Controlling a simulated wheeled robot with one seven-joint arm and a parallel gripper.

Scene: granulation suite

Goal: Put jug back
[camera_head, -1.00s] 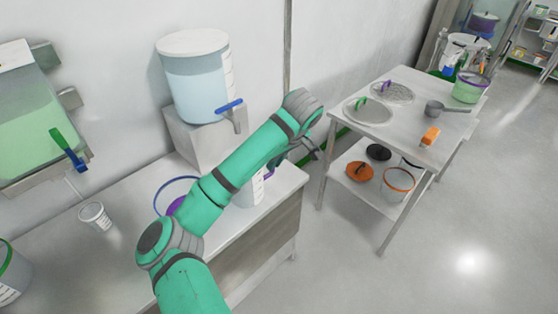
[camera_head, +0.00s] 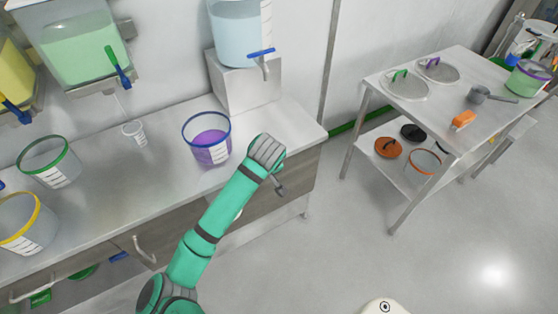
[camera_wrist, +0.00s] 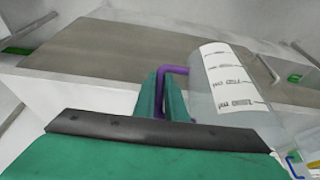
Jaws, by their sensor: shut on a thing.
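The jug (camera_wrist: 205,100) is clear with a white scale label and a purple handle (camera_wrist: 178,72). It shows large in the wrist view, right of my fingers and tilted in that picture. My gripper (camera_wrist: 163,92) is shut on the purple handle. The bench front lies behind it in that view. In the head view, my arm's end is at the front edge of the bench (camera_head: 290,118), near its right corner. The fingers and most of the jug are hidden there behind my arm.
A small cup (camera_head: 134,133), a green-rimmed bucket (camera_head: 48,162) and a yellow-rimmed bucket (camera_head: 22,225) are further left. A blue-tapped tank (camera_head: 236,35) stands behind. A trolley (camera_head: 440,110) with lids is right, across open floor.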

